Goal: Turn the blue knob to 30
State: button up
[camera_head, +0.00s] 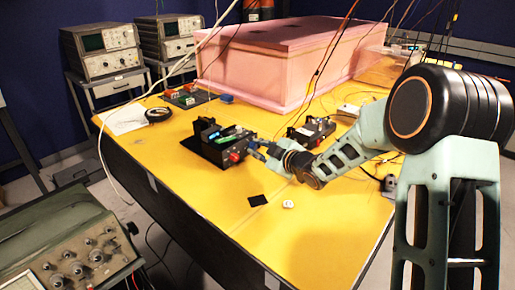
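A black device (212,146) with small coloured parts stands on the yellow table. A red part (235,157) is at its right end, a green part (230,133) lies along its top, and a small blue part (209,134) is near its left side. I cannot tell whether this blue part is the blue knob, and no scale or number can be read. My gripper (256,149) is close to the device's right end, beside the red part. The gripper is too small and dark to tell whether its fingers are open or touching anything.
A similar black device (311,131) stands behind my wrist. A large pink foam box (275,60) fills the back of the table (170,165). A small board with coloured blocks (188,97) is at the far left. A black square (257,200) and a small white object (288,204) lie in front.

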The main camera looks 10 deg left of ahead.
grip_shut()
jog(key=shift+r+m+p, duration=0.2)
jog(key=shift+m+p, duration=0.1)
jog(key=shift+p, duration=0.5)
jog(key=shift+w+f+m+g+p, duration=0.15)
jog(key=shift+m+g+p, duration=0.2)
jog(key=shift+p, duration=0.25)
jog(key=o, duration=0.6)
grip_release()
jog(key=shift+d, duration=0.1)
jog(key=v, duration=1.2)
jog(key=shift+f, duration=0.1)
